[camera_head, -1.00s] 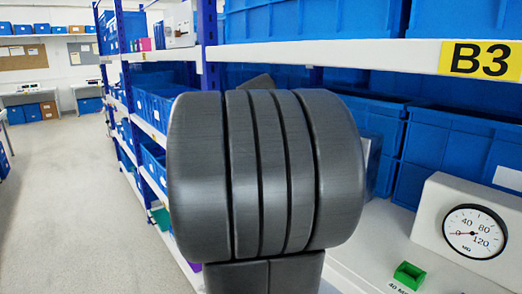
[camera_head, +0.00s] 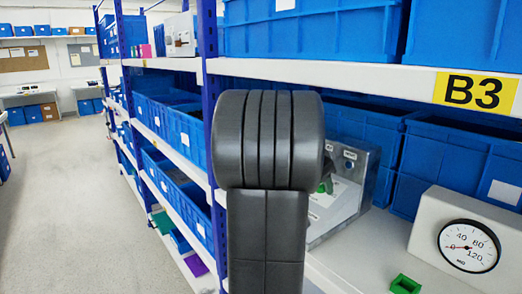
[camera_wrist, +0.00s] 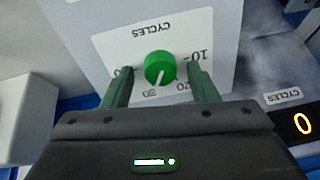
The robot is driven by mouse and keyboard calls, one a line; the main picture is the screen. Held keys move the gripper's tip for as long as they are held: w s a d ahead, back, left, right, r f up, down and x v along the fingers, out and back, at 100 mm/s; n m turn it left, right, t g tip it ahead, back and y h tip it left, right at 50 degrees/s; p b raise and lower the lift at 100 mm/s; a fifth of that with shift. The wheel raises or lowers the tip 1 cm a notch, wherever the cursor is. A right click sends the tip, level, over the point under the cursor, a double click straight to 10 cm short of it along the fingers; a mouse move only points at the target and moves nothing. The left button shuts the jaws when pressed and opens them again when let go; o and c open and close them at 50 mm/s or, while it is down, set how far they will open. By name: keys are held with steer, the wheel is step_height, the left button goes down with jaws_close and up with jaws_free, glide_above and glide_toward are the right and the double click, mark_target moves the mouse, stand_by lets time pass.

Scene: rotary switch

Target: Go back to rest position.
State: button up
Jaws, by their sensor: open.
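A round green knob (camera_wrist: 160,68) with a white pointer line sits on a white dial plate marked CYCLES in the wrist view. The plate's text appears upside down there. My gripper (camera_wrist: 162,72) is open, with one dark green finger on each side of the knob in the picture. A gap shows between each finger and the knob. I cannot tell how far the fingertips are from the panel. In the head view, a grey control box (camera_head: 358,170) stands on the shelf, partly hidden behind my arm, which also hides most of my gripper.
Blue crates (camera_head: 450,160) fill the back. An upper shelf marked B3 (camera_head: 475,92) runs above. The aisle floor (camera_head: 75,200) at left is clear.

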steer(key=n+p, duration=0.3)
steer(key=n, duration=0.1)
steer(key=shift+r+n, duration=0.15)
steer(key=shift+n, duration=0.15)
steer(key=n+y+p, duration=0.1)
steer(key=n+p, duration=0.3)
steer(key=n, duration=0.1)
steer(key=shift+p, duration=0.4)
steer(key=shift+v, duration=0.85)
steer(key=shift+s+a, duration=0.1)
steer(key=shift+s, duration=0.05)
